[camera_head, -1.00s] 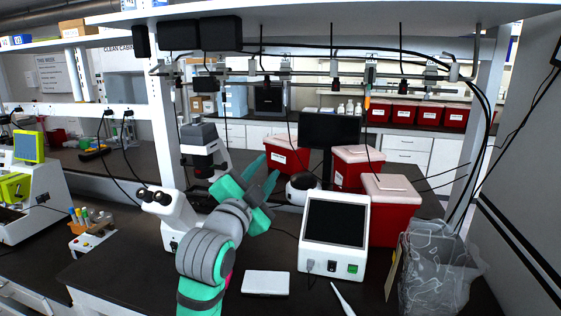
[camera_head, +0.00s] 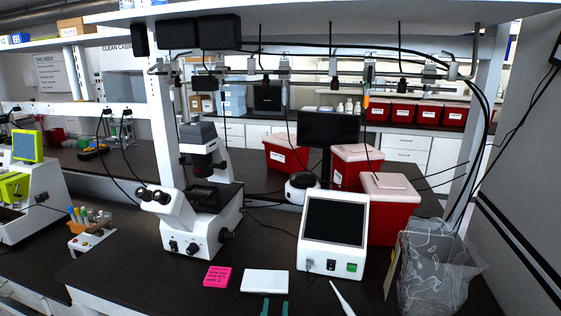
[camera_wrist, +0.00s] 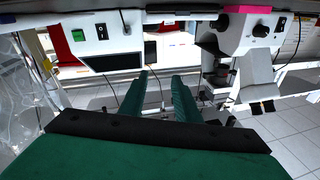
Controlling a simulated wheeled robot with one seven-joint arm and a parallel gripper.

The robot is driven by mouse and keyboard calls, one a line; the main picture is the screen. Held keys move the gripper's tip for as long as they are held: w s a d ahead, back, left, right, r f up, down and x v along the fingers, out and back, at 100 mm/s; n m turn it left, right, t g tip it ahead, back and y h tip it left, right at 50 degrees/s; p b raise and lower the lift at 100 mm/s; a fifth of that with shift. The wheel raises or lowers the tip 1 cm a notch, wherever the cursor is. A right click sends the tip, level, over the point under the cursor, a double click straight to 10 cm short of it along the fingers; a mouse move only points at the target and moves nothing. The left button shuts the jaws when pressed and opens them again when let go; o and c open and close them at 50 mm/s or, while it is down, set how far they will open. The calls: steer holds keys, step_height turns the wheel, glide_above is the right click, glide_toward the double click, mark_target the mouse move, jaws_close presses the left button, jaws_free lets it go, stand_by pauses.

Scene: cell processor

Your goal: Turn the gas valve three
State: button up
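Several gas valves hang in a row along a pipe rail under the upper shelf in the head view. Valve fittings show left of centre (camera_head: 284,68), at the centre (camera_head: 333,66), right of centre (camera_head: 369,73) and further right (camera_head: 430,71). I cannot tell which of them is valve three. My gripper (camera_head: 270,306) shows only as two green fingertips at the bottom edge of the head view, far below the rail. In the wrist view my gripper (camera_wrist: 160,76) has its two green fingers apart with nothing between them. No valve is clear in the wrist view.
Red bins (camera_head: 396,205) and a clear bag (camera_head: 432,270) are at right. Hanging cables cross below the rail.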

steer(key=s+d+f+n+g+y, duration=0.1)
steer(key=s+f+n, duration=0.1)
steer(key=s+f, duration=0.65)
steer(key=s+d+f+n+g+y, duration=0.1)
steer(key=s+f, duration=0.5)
steer(key=s, duration=0.5)
steer(key=s+f+g, duration=0.1)
steer(key=s, duration=2)
steer(key=shift+s+a+g+h, duration=0.2)
steer(key=shift+a+g+h, duration=0.1)
steer(key=shift+g, duration=0.1)
